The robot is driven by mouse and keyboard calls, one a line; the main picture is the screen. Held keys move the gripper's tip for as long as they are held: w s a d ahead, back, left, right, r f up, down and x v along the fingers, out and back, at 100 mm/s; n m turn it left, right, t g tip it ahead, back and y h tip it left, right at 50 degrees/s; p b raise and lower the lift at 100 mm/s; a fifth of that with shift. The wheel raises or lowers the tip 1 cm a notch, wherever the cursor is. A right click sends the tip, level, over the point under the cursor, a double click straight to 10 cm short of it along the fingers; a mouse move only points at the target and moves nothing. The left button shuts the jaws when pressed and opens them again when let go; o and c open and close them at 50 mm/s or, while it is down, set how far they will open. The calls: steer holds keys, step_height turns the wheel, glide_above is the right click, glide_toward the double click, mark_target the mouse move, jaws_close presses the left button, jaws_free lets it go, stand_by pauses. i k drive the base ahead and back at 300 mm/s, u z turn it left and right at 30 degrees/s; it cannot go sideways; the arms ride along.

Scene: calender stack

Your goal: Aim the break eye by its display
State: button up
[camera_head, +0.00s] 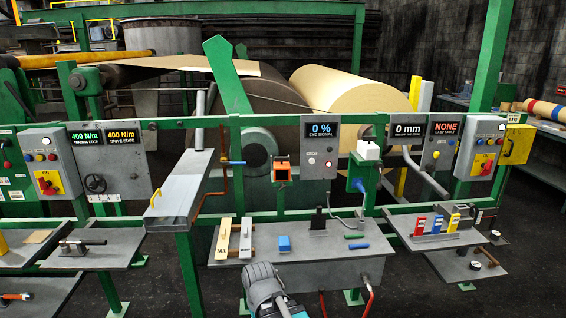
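The eye signal display (321,130) reads 0 % in the middle of the green rail. It sits on a grey panel (321,155) with small indicators or buttons. An orange-framed box with a dark face (282,172) hangs to its left. A white-topped unit on a green bracket (368,151) is to its right. I cannot tell for certain which of these two is the break eye. My gripper (264,277) is at the bottom centre, in front of the middle shelf and apart from both units. Its fingers are not clear enough to tell open from shut.
The middle shelf (303,253) holds yellow and white blocks, a blue block (284,243), a black stand and green and blue handles. A sloping metal tray (181,187) juts out at left. The right shelf (412,226) holds coloured blocks. Large rolls (345,90) stand behind the rail.

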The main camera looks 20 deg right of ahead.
mark_target(281, 165)
steer(key=z, duration=0.35)
steer(key=i, duration=1.35)
steer(key=z, duration=0.2)
